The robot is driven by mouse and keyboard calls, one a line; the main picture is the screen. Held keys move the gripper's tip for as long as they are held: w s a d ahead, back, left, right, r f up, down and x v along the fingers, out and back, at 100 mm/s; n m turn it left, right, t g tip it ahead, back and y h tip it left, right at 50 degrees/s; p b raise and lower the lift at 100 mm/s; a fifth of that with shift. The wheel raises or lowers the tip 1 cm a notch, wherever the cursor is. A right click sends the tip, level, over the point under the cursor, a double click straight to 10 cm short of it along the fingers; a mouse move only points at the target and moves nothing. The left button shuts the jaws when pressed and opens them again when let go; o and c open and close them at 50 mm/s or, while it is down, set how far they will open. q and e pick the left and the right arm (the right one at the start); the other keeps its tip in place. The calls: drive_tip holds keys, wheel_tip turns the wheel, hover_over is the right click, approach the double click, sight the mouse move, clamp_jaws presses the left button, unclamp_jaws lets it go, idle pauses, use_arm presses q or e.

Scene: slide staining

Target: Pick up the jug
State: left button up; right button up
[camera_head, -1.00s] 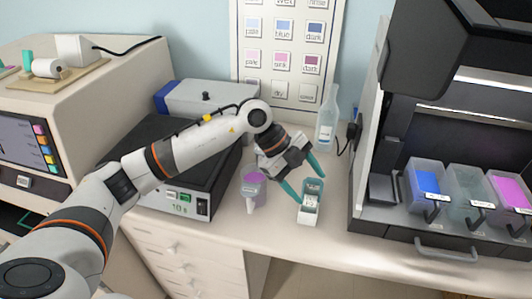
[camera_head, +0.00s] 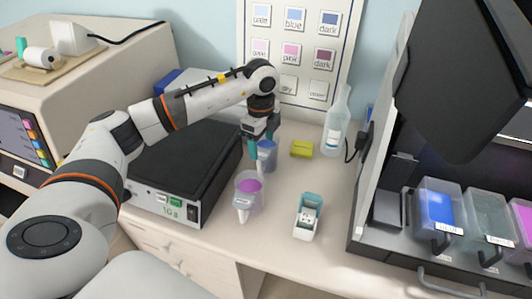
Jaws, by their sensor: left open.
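A clear jug (camera_head: 249,198) with purple liquid stands on the bench, its pale handle (camera_head: 241,213) facing the front. Behind it stands a bluish clear container (camera_head: 268,155), partly hidden by my left gripper. My left gripper (camera_head: 263,143) points down with its teal fingers open, just behind the purple jug and in front of or over the bluish container. I cannot tell whether the fingers touch the container. Nothing is clearly held. My right gripper is out of view.
A white and teal slide holder (camera_head: 308,216) stands right of the jug. A yellow block (camera_head: 302,149) and a clear bottle (camera_head: 336,125) stand behind. A black-topped device (camera_head: 185,165) is close on the left. A dark cabinet holds coloured-liquid trays (camera_head: 438,208) at right.

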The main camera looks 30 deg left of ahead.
sight(262, 155)
use_arm(q)
drive_tip(key=shift+f, duration=0.55)
drive_tip(key=shift+w+f, duration=0.1)
drive_tip(key=shift+f, duration=0.3)
drive_tip(key=shift+w+f+p, duration=0.1)
drive_tip(key=shift+f+p, duration=0.2)
drive_tip(key=shift+p, duration=0.05)
drive_tip(key=f, duration=0.1)
drive_tip(key=f+p, duration=0.1)
drive_tip(key=f, duration=0.1)
drive_tip(key=f+p, duration=0.1)
drive_tip(key=shift+s+f, duration=0.15)
drive_tip(key=shift+s, duration=0.1)
drive_tip(key=shift+f, duration=0.25)
drive_tip(key=shift+w+f, duration=0.1)
drive_tip(key=shift+c, duration=0.7)
drive_tip(key=c, duration=1.2)
drive_tip(key=shift+c, duration=0.4)
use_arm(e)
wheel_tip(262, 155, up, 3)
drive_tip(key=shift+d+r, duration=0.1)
